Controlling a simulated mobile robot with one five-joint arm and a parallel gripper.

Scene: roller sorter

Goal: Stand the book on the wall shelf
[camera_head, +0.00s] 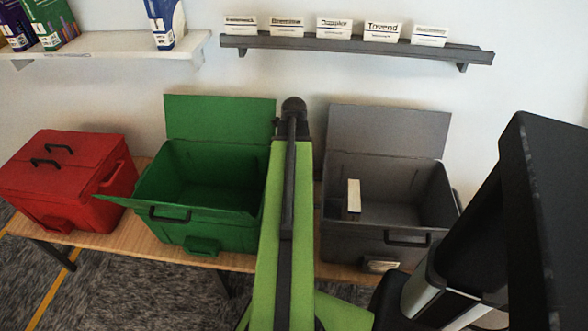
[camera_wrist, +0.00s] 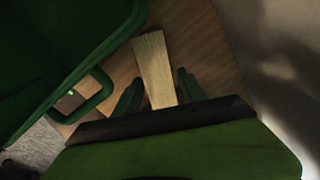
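A pale tan, narrow block-like thing (camera_wrist: 153,68), which may be the book seen edge-on, shows in the wrist view above or on the wooden bench. The two fingers of my gripper (camera_wrist: 160,82) are on either side of it, with what look like narrow gaps; it seems open around it. No cover or print shows on it. In the head view my green arm hides the gripper and this thing, between the green and grey bins. The white wall shelf (camera_head: 100,45) at upper left bears a blue-and-white book (camera_head: 165,22) near its right end and green and dark blue books at its left.
An open green bin (camera_head: 185,215) and an open grey bin (camera_head: 350,240) with a pale block (camera_head: 353,196) inside stand on the bench (camera_head: 165,240). A closed red box (camera_head: 70,175) is at left. A dark shelf (camera_head: 350,45) holds several name cards. The white shelf has a bare middle stretch.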

